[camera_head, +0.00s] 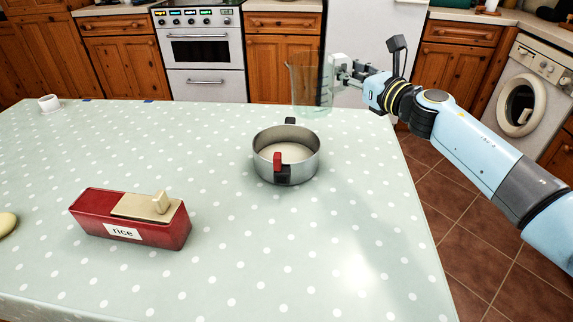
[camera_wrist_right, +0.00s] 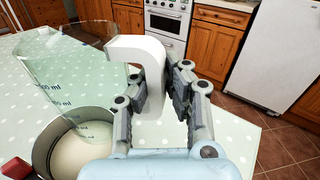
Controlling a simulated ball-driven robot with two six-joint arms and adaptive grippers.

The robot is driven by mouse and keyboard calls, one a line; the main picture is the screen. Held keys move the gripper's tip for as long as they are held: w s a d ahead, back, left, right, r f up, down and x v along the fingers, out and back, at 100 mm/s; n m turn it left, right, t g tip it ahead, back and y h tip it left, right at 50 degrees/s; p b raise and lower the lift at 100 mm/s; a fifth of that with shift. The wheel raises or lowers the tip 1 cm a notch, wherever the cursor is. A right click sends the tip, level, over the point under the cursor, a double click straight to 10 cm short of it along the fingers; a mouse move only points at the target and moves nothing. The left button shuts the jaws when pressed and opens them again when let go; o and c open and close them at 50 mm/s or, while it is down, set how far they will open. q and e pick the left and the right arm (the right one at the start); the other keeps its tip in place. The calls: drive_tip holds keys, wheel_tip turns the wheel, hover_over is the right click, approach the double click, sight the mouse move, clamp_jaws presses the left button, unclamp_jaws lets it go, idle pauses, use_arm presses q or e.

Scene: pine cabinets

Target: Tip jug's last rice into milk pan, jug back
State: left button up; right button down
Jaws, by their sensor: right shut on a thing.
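The jug (camera_head: 311,88) is clear, with a white handle (camera_wrist_right: 151,52). My right gripper (camera_head: 344,70) is shut on that handle and holds the jug roughly upright, behind and slightly right of the pan. No rice can be made out in the jug. The milk pan (camera_head: 310,163) is a round metal pan with dark handles and a red part at its front, standing on the table. A pale layer covers its bottom. In the right wrist view the pan (camera_wrist_right: 42,150) is at lower left, partly behind the clear jug wall (camera_wrist_right: 75,60). My left gripper is not in view.
A red box labelled rice (camera_head: 90,222), with a beige lid, sits at the table's left front. A white cup (camera_head: 49,103) stands at the far left. The spotted table (camera_head: 230,265) is clear around the pan. Cabinets and an oven (camera_head: 203,50) stand beyond.

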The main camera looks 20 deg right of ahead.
sight(352, 59)
wheel_tip(352, 59, up, 3)
drive_tip(key=shift+r+p, duration=0.1)
drive_tip(key=shift+p, duration=0.9)
drive_tip(key=shift+m, duration=0.5)
